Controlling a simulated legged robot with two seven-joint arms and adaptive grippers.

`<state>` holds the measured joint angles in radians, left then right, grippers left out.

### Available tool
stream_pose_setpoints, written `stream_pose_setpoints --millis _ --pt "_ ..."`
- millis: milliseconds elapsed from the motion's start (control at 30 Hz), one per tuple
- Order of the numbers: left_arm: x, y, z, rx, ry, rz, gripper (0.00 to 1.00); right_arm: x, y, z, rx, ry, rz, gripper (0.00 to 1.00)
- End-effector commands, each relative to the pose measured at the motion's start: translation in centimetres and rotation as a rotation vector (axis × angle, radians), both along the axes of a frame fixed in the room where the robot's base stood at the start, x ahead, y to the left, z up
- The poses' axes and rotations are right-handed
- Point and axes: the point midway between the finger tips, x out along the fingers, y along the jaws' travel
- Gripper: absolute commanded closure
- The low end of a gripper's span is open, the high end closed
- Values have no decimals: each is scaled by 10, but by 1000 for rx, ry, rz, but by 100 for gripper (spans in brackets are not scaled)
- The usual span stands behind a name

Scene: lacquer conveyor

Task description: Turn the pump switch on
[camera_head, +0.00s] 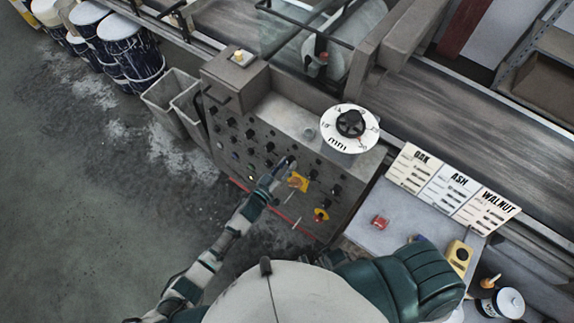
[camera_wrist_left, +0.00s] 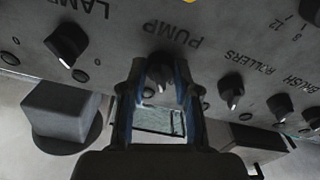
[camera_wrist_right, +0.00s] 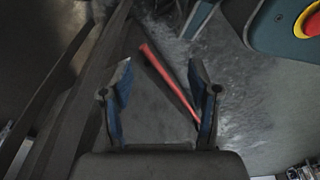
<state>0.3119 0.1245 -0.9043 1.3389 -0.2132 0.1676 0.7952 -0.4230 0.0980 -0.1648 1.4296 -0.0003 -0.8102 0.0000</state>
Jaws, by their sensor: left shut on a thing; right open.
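The control panel (camera_head: 250,165) is a grey box face with rows of black rotary knobs. In the left wrist view the pump switch (camera_wrist_left: 160,73) is a black knob beside the upside-down word PUMP. My left gripper (camera_wrist_left: 160,88) has its fingers on either side of this knob and is shut on it. In the head view my left gripper (camera_head: 285,168) is at the panel face, and it hides the knob there. My right gripper (camera_wrist_right: 160,85) is open and empty in the right wrist view, with the floor and a red bar beyond it.
Neighbouring knobs flank the pump switch: the lamp knob (camera_wrist_left: 66,44) and the brush rollers knob (camera_wrist_left: 231,90). A yellow-backed switch (camera_head: 298,181) and a red emergency button (camera_head: 321,215) are near the left gripper. A red bar (camera_wrist_right: 168,80) runs low by the panel.

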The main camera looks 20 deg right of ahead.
Motion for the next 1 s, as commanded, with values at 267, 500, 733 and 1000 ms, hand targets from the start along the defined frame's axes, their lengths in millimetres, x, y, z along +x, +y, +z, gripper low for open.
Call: stream_pose_setpoints --millis 267,500,733,1000 --pt "2 0 1 67 -85 -19 100 -5 -2 -4 -2 6 1 39" --pt "3 1 3 188 -240 -53 100 -10 -3 -10 -2 5 3 39" --pt "4 2 4 321 -411 -92 100 -21 -1 -21 2 12 5 39" --pt "5 2 4 467 -596 -134 100 -36 -5 -32 -2 20 7 39"
